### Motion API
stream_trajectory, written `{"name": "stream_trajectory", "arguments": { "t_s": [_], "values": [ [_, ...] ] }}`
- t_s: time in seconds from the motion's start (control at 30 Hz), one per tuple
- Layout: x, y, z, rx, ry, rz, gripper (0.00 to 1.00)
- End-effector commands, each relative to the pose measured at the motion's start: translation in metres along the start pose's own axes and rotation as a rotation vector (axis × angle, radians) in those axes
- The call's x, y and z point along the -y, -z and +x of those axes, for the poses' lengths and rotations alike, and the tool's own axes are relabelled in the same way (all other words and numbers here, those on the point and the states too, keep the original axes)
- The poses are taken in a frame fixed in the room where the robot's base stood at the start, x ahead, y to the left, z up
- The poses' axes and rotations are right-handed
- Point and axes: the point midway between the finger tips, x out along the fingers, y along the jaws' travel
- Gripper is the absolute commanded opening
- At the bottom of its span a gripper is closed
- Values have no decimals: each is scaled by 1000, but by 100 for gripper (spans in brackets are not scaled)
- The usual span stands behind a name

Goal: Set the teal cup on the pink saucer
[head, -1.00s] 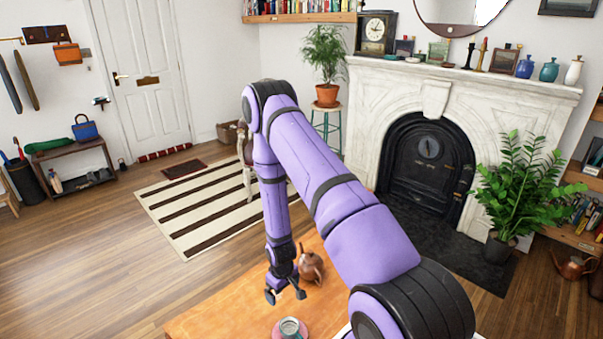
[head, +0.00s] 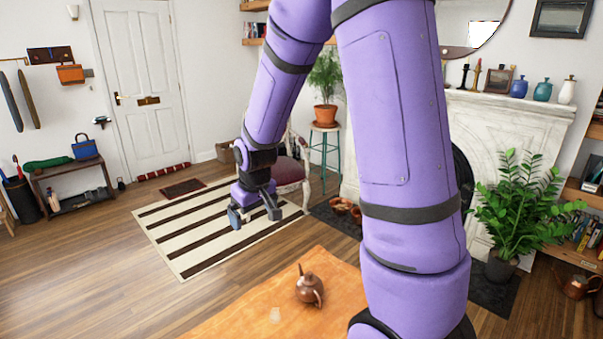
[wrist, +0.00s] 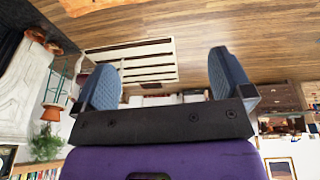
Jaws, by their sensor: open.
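The teal cup and the pink saucer are not visible in either view now; the bottom of the head view cuts off the near part of the table. In the earlier head frame, a grey-teal cup stood on a pink saucer at the bottom edge. My gripper (head: 254,214) is raised away from the table, appearing over the striped rug in the head view. In the wrist view my gripper (wrist: 165,82) has its two blue pads wide apart with nothing between them.
A chair (head: 288,180) is behind my gripper. A striped rug (head: 190,232) lies on the floor beyond the table.

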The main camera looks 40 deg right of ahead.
Motion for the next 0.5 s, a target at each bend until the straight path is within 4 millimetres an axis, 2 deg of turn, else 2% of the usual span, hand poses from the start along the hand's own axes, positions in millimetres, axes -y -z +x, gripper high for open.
{"name": "stream_trajectory", "arguments": {
  "t_s": [0.03,0.1,0.27,0.5],
  "values": [
    [4,-2,-20,-19,-1,0,98],
    [8,-8,-44,-34,-1,3,98],
    [18,-26,-96,-69,1,11,98],
    [33,-65,-164,-120,8,22,98]
  ]
}}
